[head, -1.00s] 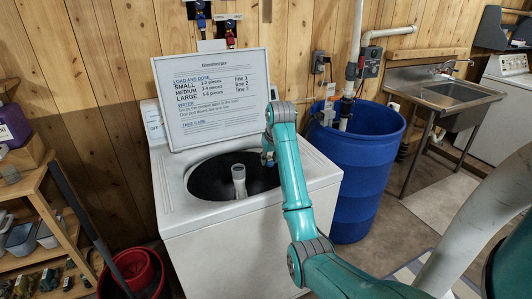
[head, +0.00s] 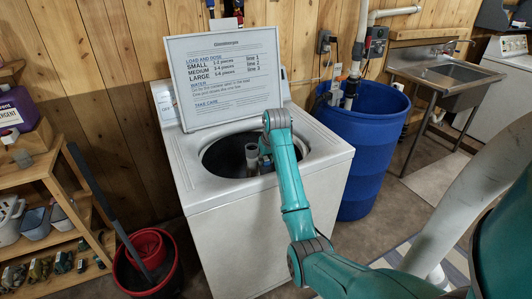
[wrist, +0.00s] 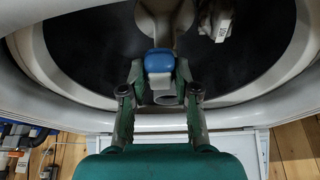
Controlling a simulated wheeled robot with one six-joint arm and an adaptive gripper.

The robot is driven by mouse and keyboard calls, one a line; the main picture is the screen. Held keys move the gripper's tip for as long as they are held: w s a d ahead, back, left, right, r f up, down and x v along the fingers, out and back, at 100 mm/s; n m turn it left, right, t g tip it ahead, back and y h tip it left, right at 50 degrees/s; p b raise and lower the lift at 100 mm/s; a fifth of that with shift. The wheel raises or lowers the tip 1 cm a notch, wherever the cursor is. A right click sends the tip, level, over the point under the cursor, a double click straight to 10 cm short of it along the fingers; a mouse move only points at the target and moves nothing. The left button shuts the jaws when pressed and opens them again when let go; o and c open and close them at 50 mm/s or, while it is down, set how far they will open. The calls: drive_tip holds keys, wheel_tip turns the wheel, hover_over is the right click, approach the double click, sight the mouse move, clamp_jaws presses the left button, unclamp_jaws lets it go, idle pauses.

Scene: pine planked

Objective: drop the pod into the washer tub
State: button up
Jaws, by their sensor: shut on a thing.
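The pod (wrist: 159,62), blue on top and white below, is held between the fingertips of my gripper (wrist: 160,80) in the wrist view. The pale agitator (wrist: 165,18) stands in the middle of the tub, beyond the pod. The agitator (head: 252,155) shows left of my arm.
The white washer (head: 215,230) has its lid (head: 228,80) raised. A blue barrel (head: 365,150) stands close on the right. A red bucket (head: 150,245) and a wooden shelf (head: 40,175) stand left.

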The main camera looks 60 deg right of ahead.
drive_tip(key=shift+f, duration=0.35)
drive_tip(key=o, duration=1)
drive_tip(key=shift+r, duration=0.1)
drive_tip(key=v, duration=0.7)
drive_tip(key=shift+s+a+r, duration=0.1)
drive_tip(key=shift+s+r, duration=0.05)
